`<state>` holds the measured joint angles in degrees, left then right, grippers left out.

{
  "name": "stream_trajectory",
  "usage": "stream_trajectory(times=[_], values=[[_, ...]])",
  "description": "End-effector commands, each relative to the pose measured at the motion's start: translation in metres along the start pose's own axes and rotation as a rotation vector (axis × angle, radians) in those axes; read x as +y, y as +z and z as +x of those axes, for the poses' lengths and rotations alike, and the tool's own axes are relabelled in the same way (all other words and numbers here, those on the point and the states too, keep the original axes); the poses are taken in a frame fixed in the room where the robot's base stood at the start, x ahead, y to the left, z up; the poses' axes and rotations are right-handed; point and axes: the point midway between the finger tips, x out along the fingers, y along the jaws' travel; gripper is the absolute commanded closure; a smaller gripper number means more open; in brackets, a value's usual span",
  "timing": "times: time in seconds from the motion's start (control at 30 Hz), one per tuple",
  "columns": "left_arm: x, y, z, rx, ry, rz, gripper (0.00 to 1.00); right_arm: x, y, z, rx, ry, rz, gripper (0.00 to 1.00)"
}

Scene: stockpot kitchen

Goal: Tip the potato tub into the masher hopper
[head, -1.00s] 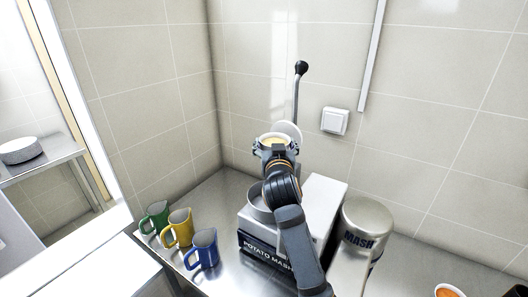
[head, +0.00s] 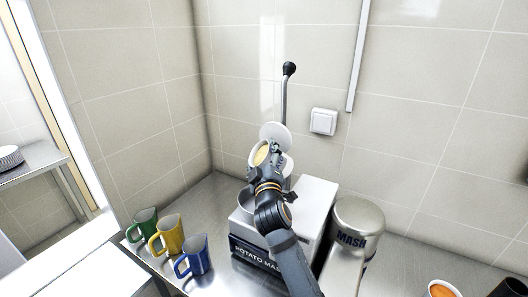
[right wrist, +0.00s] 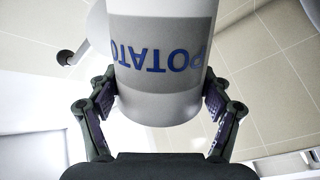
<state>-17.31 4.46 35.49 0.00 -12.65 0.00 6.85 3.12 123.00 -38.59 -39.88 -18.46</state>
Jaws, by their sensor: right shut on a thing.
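My right gripper (head: 264,178) is shut around the white potato tub (right wrist: 160,62). The tub's mouth, with yellow contents (head: 260,156), shows in the head view, tilted toward the left. In the right wrist view both fingers grip the tub's sides, and its blue POTATO lettering reads upside down. The tub is above the potato masher (head: 314,196), a white box with a dark labelled front. The grey hopper (head: 241,207) at the masher's left is partly hidden by my gripper and arm. My left gripper is out of view.
A lever with a black knob (head: 289,69) and a pale round disc (head: 275,133) rise behind the tub. A metal MASH canister (head: 356,226) stands right of the masher. Green (head: 146,220), yellow (head: 172,229) and blue (head: 198,253) jugs stand left. An orange-filled bowl (head: 443,290) is at lower right.

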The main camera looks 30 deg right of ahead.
Motion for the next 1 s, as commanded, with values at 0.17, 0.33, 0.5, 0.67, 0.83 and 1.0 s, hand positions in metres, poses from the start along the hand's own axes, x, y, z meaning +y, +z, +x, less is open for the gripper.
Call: stream_trajectory(times=[0.17,0.33,0.5,0.67,0.83,1.0], values=[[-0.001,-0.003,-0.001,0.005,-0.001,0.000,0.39,-0.017,0.004,-0.004,0.059,0.014,-0.278,0.72],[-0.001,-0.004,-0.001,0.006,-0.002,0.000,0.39,-0.034,0.008,-0.007,0.101,0.023,-0.477,0.72],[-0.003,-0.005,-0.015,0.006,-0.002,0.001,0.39,-0.041,0.004,-0.008,0.140,0.033,-0.664,0.80],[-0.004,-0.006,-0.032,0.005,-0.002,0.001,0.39,-0.044,-0.002,-0.009,0.171,0.039,-0.812,0.81],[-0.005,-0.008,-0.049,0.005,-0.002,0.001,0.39,-0.048,-0.008,-0.011,0.205,0.047,-0.975,0.81],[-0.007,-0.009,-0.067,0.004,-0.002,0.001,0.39,-0.054,-0.013,-0.012,0.242,0.055,-1.147,0.81]])
